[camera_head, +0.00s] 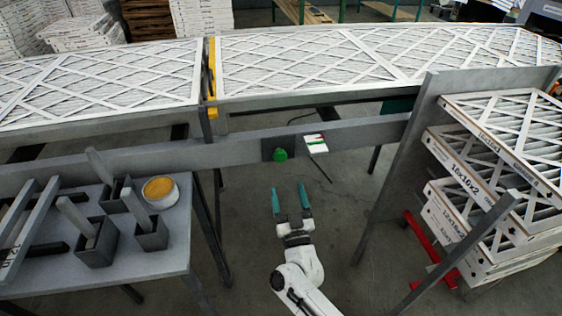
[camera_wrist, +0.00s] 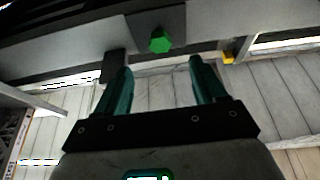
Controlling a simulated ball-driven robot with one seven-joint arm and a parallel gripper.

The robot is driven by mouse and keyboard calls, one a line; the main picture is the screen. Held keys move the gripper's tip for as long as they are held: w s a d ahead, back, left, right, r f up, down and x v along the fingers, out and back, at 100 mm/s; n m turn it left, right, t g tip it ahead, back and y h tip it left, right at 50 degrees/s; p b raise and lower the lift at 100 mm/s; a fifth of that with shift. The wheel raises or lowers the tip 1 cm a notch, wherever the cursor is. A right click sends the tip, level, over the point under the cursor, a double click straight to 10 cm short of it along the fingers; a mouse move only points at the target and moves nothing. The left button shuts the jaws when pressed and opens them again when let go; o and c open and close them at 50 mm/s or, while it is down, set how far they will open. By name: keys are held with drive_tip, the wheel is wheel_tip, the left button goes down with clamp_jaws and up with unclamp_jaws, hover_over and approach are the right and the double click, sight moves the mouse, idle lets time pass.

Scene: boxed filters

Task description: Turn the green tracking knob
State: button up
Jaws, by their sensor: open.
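The green tracking knob (camera_head: 280,155) sits on a dark plate on the front of the grey conveyor rail. In the wrist view the green knob (camera_wrist: 160,41) shows as a faceted shape beyond the fingertips, roughly centred between them. My gripper (camera_head: 290,190) has teal fingers, spread apart and empty. It is below the knob in the head view and does not touch it. In the wrist view my gripper (camera_wrist: 161,66) also shows open with nothing between the fingers.
A white and green card (camera_head: 316,144) is on the rail just right of the knob. A grey table (camera_head: 150,258) with metal holders and a round yellow-topped tub (camera_head: 160,190) stands at left. Boxed filters (camera_head: 480,180) are stacked at right. Open floor lies around my arm.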

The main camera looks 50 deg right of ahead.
sight(280, 159)
drive_tip(key=x, duration=1)
drive_tip(key=shift+w+d+r+p, duration=0.15)
drive_tip(key=shift+p, duration=0.15)
drive_tip(key=shift+c, duration=0.2)
drive_tip(key=c, duration=1)
drive_tip(key=m+g+h, duration=0.1)
drive_tip(key=m, duration=0.1)
drive_tip(key=m+g+p, duration=0.1)
drive_tip(key=m, duration=0.2)
drive_tip(key=m+h, duration=0.1)
drive_tip(key=m, duration=0.1)
drive_tip(key=shift+w+r+m+g+h, duration=0.1)
drive_tip(key=shift+m+g+h, duration=0.2)
drive_tip(key=shift+g, duration=0.1)
drive_tip(key=shift+m+g+h+p, duration=0.3)
drive_tip(key=shift+m+g+p, duration=0.3)
drive_tip(key=shift+m, duration=0.85)
drive_tip(key=shift+m+g+h+p, duration=0.4)
drive_tip(key=shift+m+g, duration=0.3)
drive_tip(key=shift+m, duration=0.75)
